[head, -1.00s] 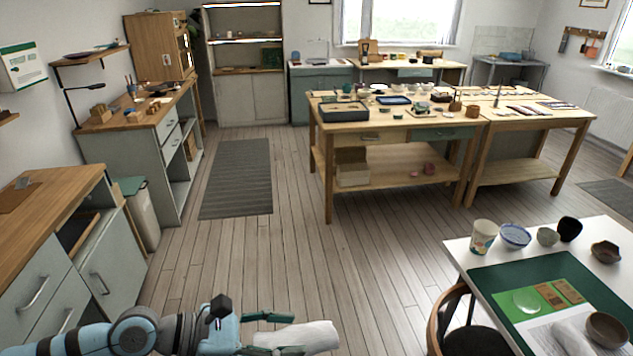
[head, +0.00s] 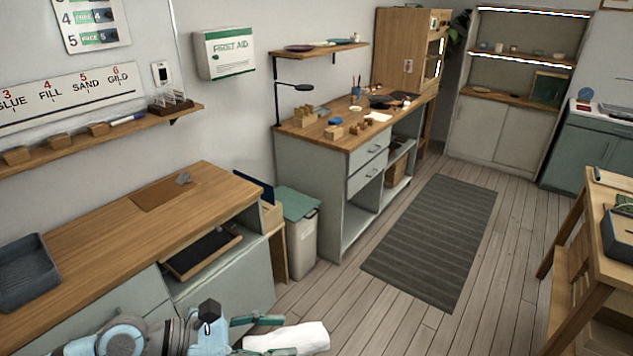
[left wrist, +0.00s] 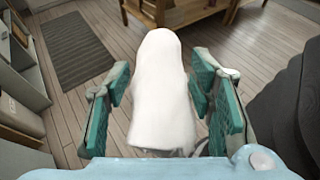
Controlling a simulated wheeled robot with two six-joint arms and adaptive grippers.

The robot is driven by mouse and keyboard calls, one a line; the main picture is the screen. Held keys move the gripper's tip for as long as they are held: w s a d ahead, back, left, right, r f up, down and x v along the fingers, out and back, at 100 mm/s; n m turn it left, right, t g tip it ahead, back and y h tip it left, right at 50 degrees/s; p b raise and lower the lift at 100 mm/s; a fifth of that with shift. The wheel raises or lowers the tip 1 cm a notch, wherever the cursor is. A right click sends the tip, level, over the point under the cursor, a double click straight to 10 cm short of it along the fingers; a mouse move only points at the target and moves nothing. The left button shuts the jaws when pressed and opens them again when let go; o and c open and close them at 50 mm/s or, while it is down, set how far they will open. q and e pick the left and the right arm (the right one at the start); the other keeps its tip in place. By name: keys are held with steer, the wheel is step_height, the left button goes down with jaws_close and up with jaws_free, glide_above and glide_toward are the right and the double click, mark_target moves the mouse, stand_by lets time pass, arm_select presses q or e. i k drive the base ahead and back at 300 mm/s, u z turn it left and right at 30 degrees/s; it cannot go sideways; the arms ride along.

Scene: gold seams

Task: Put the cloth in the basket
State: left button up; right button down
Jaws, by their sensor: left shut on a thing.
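A white cloth (head: 300,338) is held in my left gripper (head: 263,335) at the bottom of the head view. In the left wrist view the cloth (left wrist: 163,85) hangs between the two green-padded fingers of the left gripper (left wrist: 160,95), which is shut on it. The cloth looks like a smooth, rounded bundle above the floor. No basket can be made out for certain in these views. My right gripper is not in view.
A wooden-topped counter (head: 120,235) with a grey tray (head: 26,270) stands at left. A green-lidded bin (head: 298,228) stands beside it, near a workbench (head: 335,128). A grey striped mat (head: 435,240) lies on open floor. A wooden table (head: 600,240) edges in at right.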

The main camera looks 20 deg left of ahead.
mark_target(26, 276)
steer(key=u, duration=0.75)
steer(key=i, duration=2.15)
steer(key=u, duration=1.7)
steer(key=i, duration=0.55)
steer(key=u, duration=0.55)
